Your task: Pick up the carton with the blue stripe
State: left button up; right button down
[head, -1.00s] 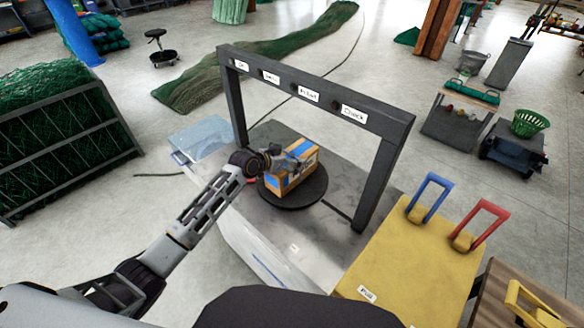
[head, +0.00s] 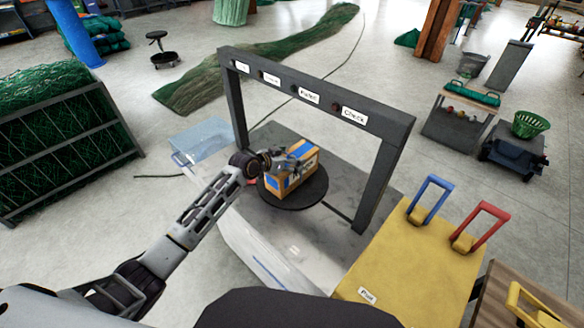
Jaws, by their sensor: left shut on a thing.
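The carton with the blue stripe (head: 300,176) is a small brown box on a round black turntable (head: 300,196). The turntable sits on a grey table (head: 262,222) under a dark frame. My left gripper (head: 293,163) comes in from the left and is shut on the carton, with its fingers across the upper part. The carton appears to rest on the turntable or just above it; I cannot tell which. The gripper hides part of its left side. My right gripper is not in view.
The dark frame (head: 388,172) with labelled lamps arches over the table behind the carton. A yellow board (head: 405,262) with blue (head: 430,200) and red (head: 480,226) handles stands at the right. A clear bluish bin (head: 203,138) is at the left.

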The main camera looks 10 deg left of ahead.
pick_arm(q)
jog(key=shift+r, duration=0.15)
jog(key=shift+w+r, duration=0.15)
jog(key=shift+r, duration=0.3)
notch_tip(320, 180, up, 9)
jog(key=shift+b, duration=0.35)
